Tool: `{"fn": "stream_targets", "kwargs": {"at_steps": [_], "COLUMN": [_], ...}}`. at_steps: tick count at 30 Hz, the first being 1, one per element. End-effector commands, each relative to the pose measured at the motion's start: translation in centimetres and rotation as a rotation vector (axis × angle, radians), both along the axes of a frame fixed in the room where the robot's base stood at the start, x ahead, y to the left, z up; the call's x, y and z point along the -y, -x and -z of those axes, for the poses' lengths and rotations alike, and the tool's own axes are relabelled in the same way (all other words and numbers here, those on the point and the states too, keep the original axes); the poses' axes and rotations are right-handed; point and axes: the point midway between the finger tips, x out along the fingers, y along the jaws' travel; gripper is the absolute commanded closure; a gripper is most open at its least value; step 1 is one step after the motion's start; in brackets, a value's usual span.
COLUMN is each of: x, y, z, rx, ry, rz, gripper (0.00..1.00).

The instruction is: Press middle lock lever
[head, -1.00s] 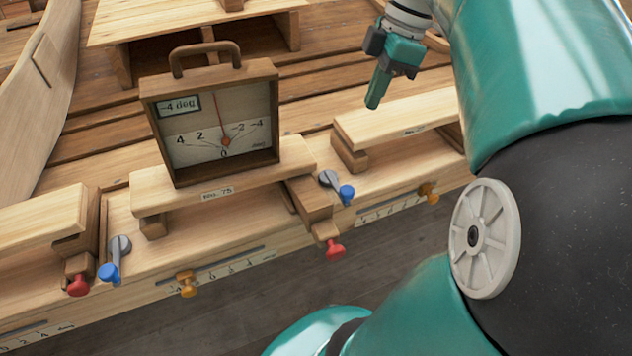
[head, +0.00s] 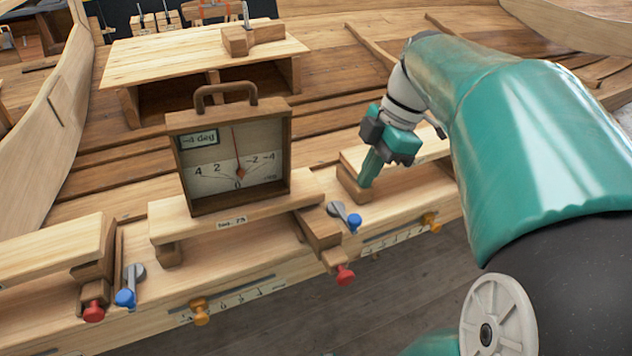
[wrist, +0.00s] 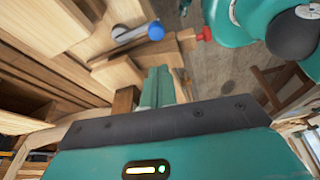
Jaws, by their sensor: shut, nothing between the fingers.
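The lock lever (head: 347,217) at the right end of the middle plank has a grey pivot and a blue knob. It also shows in the wrist view (wrist: 138,33), ahead of the fingers, with the knob pointing right. A similar blue-knobbed lever (head: 130,287) sits farther left, by the left plank. My gripper (head: 368,181) is shut and empty, fingers pointing down, above and just right of the nearer lever and apart from it. In the wrist view the green fingers (wrist: 157,82) lie together below the lever.
A wooden dial gauge (head: 228,152) with a handle stands on the middle plank (head: 275,208). Its display appears to read -4 deg. A red knob (head: 345,274) sticks out below the lever. Orange sliders (head: 201,312) sit on the front scales. The right plank (head: 412,158) lies close behind my fingers.

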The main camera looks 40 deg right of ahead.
Motion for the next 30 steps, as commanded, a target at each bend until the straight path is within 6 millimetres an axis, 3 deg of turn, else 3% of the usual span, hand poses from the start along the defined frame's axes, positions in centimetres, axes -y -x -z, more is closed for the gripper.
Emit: {"fn": "stream_targets", "kwargs": {"at_steps": [18, 30], "x": [-3.3, -3.5], "y": [-1.2, -1.3], "z": [8.5, 9.2], "rx": [-0.002, -0.001], "ry": [-0.001, 0.0], "rz": [-0.002, -0.001], "gripper": [1.0, 1.0]}}
